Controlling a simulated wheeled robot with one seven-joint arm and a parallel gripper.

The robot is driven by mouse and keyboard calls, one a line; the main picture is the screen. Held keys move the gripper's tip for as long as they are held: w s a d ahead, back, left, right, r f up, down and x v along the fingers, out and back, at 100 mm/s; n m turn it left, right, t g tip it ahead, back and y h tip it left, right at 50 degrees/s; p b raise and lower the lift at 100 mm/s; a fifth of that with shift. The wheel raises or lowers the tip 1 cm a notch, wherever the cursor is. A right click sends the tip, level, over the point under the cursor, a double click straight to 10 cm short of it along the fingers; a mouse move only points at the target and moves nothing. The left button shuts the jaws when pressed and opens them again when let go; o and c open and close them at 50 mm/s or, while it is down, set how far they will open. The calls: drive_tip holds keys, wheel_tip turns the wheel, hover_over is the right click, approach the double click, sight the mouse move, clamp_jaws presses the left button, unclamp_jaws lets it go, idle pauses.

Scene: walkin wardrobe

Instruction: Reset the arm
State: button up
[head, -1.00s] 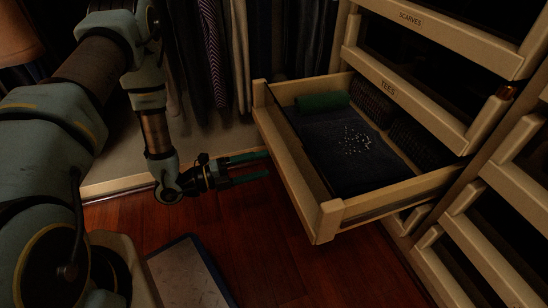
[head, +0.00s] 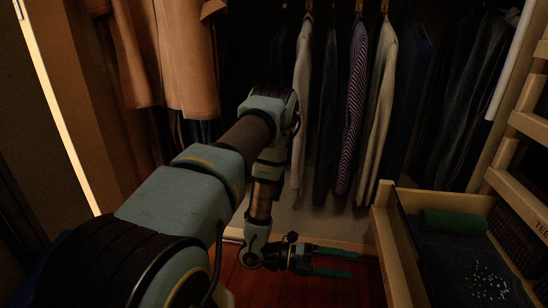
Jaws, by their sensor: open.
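My arm reaches forward from the lower left and bends down at its elbow. My gripper (head: 333,262) is at the bottom middle of the head view, its two teal fingers apart and pointing right, with nothing between them. It is above the reddish wood floor (head: 300,291), to the left of the open drawer (head: 398,258). A gap shows between the fingertips and the drawer's side.
The open drawer holds a green rolled cloth (head: 457,222), dark folded cloth (head: 455,262) and a small pale scatter. Several garments hang behind my arm, including a striped shirt (head: 351,110) and a tan coat (head: 170,60). Floor shows below my gripper.

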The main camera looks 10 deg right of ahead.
drive_tip(key=w+a+r+n+t+y+p, duration=0.1)
drive_tip(key=w+a+r+n+t+y, duration=0.15)
drive_tip(key=w, duration=0.35)
drive_tip(key=w+a+r+n+t+y, duration=0.1)
drive_tip(key=w+n+t+y, duration=0.1)
drive_tip(key=w+n+t, duration=0.3)
drive_tip(key=w+a+r+n+t+y+p, duration=0.1)
drive_tip(key=w+a+r+n+y, duration=0.15)
drive_tip(key=w, duration=0.35)
drive_tip(key=w+a+r+n+t+y+p, duration=0.15)
drive_tip(key=w+a+r+n+y, duration=0.25)
drive_tip(key=a+r+n+y, duration=0.55)
drive_tip(key=s+a+r+n+g+p, duration=0.1)
drive_tip(key=s+a+r+n+g, duration=0.1)
drive_tip(key=s+a+r+n, duration=0.6)
drive_tip(key=s+a+r+n+g+p, duration=0.1)
drive_tip(key=s+a+r+n, duration=0.45)
drive_tip(key=n, duration=0.55)
wheel_tip(320, 180, up, 35)
drive_tip(key=p, duration=3.7)
drive_tip(key=shift+s+a+r, duration=0.15)
drive_tip(key=shift+s+a, duration=0.15)
drive_tip(key=shift+a, duration=0.15)
drive_tip(key=shift+m, duration=0.25)
